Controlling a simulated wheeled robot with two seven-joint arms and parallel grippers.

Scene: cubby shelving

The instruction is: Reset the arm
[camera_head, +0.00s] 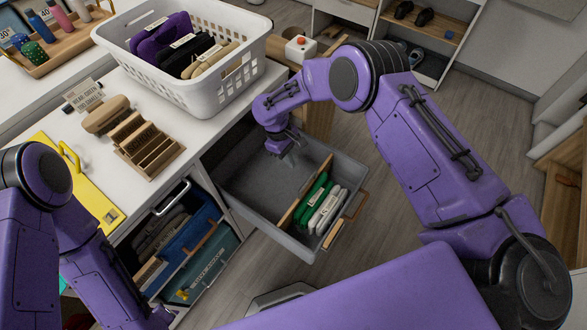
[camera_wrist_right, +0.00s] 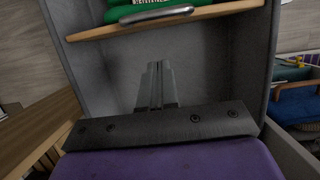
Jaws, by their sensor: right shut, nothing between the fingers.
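My right arm (camera_head: 420,140) reaches in from the right, and its gripper (camera_head: 284,152) points down over the open grey drawer (camera_head: 245,178). In the right wrist view the right gripper (camera_wrist_right: 156,82) has its fingers together with nothing between them, over the drawer's empty compartment. Green and white folded items (camera_head: 318,205) lie behind a wooden divider (camera_head: 305,190) in the drawer's other compartment; the green one also shows in the right wrist view (camera_wrist_right: 130,12). My left arm (camera_head: 85,250) is at the lower left, and its gripper is not visible.
A white basket (camera_head: 200,95) with folded items stands on the white counter, near a wooden organizer (camera_head: 148,145) and a yellow board (camera_head: 85,190). Bins (camera_head: 205,265) sit in cubbies below. The drawer walls surround my right gripper closely. Floor (camera_head: 390,215) is open to the right.

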